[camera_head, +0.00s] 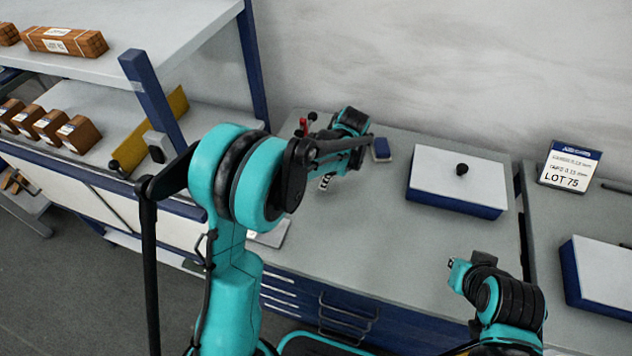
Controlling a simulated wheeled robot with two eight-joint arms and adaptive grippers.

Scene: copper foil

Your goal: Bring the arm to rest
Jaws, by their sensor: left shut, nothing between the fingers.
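My left arm, teal and black, reaches in from the left and bends over the grey worktop (400,250). My left gripper (325,183) points down beside the wrist, over the back left part of that worktop. Its small striped fingertips look shut with nothing between them. The arm partly hides it, and I cannot tell its exact height. Part of my right arm shows at the lower right, above the worktop's front edge. I cannot make out its gripper fingers.
A blue box with a white lid and black knob (458,183) stands at the back right. A LOT 75 sign (569,167) and another blue-white box (600,275) are farther right. A small blue block (381,150) lies near my left wrist. Shelves (120,50) hold copper-coloured packs at left.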

